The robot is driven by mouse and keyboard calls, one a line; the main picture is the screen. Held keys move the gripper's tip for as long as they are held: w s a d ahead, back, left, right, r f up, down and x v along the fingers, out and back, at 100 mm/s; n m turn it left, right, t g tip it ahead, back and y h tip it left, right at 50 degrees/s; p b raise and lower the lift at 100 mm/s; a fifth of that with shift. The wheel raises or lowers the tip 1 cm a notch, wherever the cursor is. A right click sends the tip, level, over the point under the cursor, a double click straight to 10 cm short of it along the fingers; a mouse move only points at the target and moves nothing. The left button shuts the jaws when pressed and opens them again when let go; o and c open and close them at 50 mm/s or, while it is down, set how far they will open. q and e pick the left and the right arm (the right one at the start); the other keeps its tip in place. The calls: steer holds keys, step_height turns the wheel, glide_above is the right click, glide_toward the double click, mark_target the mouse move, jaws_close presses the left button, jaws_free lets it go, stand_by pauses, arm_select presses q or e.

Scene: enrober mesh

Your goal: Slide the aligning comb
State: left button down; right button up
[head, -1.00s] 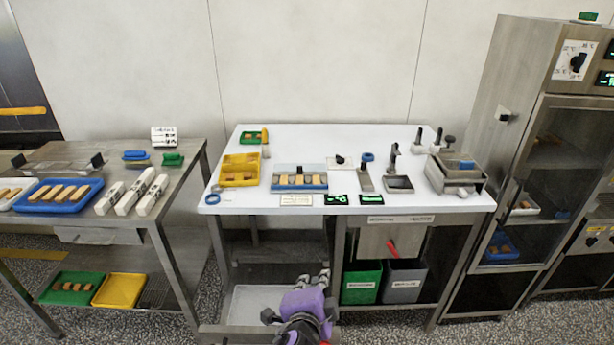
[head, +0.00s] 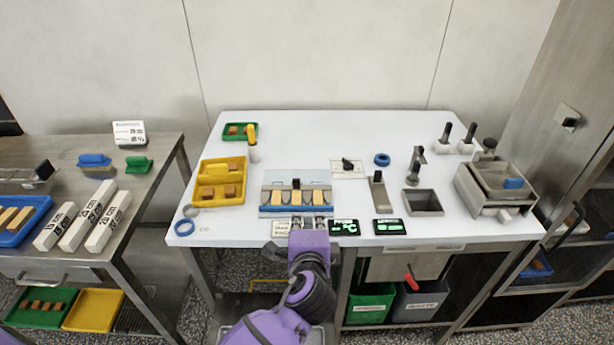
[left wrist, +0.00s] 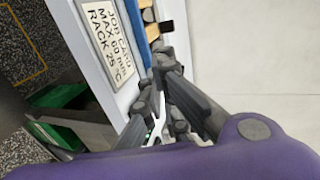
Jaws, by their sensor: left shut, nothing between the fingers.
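The enrober unit (head: 297,209) with a blue front edge lies on the white table and bears several tan bars. A grey bar with dark teeth, apparently the aligning comb (head: 283,187), crosses it behind the bars, with a small black knob (head: 297,183) at its middle. My left gripper (head: 307,224) is shut and empty at the unit's front edge, short of the comb. In the left wrist view, its fingers (left wrist: 160,70) are together beside the blue edge (left wrist: 141,36); whether they touch it I cannot tell. My right gripper is out of view.
The job card (left wrist: 112,42) is close beside my left fingers. Two green-lit displays (head: 344,227) stand to their right. Yellow trays (head: 219,168) are left of the unit; a dial (head: 348,165) and a dark square pan (head: 423,203) are right. The table's back is mostly clear.

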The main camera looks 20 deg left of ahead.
arm_select(q)
steer(key=shift+w+a, duration=0.1)
steer(key=shift+w, duration=0.25)
glide_toward(308, 198)
steer(key=w, duration=0.1)
steer(key=w+a, duration=0.1)
steer(key=shift+w+r, duration=0.1)
steer(key=shift+w, duration=0.25)
steer(key=x, duration=0.3)
steer(key=r+x, duration=0.1)
steer(key=x, duration=0.1)
steer(key=shift+w+f, duration=0.1)
steer(key=shift+w, duration=0.25)
steer(key=shift+w+a+f, duration=0.1)
steer(key=shift+w+a, duration=0.15)
steer(key=shift+w, duration=0.3)
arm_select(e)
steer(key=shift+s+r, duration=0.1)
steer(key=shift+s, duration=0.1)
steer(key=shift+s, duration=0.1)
